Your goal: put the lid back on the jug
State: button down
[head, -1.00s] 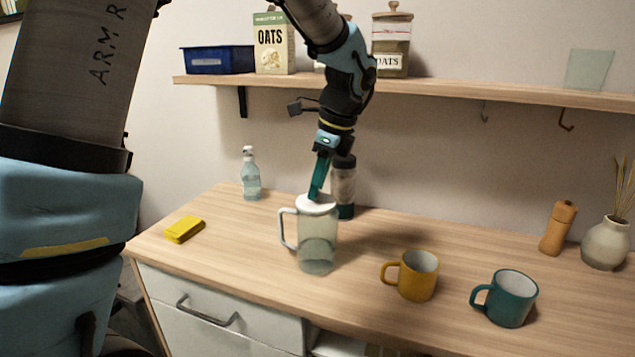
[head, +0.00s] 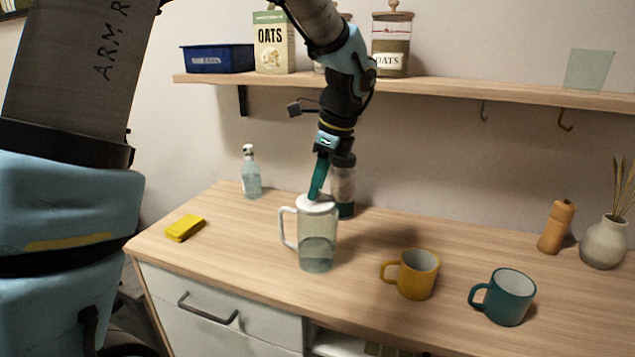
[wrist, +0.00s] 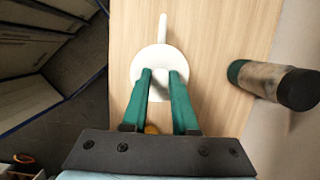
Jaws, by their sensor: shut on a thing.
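The clear jug (head: 318,250) stands upright on the wooden counter, with its white handle on the left and some liquid low inside. The white lid (head: 318,204) is at the jug's mouth; I cannot tell whether it is fully seated. My gripper (head: 316,194) comes down from above and is shut on the lid. In the wrist view, the green fingers (wrist: 160,78) reach over the round white lid (wrist: 150,62), and the white handle (wrist: 162,28) points to the top. The lid's grip is hidden between the fingers.
A bottle with a dark cap (head: 343,185) stands close behind the jug. A yellow mug (head: 418,275) and teal mug (head: 512,297) are to the right. A yellow sponge (head: 185,228) and spray bottle (head: 250,172) are left. A shelf (head: 440,90) runs above the counter (head: 250,240).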

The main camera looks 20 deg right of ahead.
dwell(0.3)
jog(key=shift+c, duration=0.6)
grip_release()
jog(key=shift+r, duration=0.1)
jog(key=shift+r+p, duration=3.45)
grip_shut()
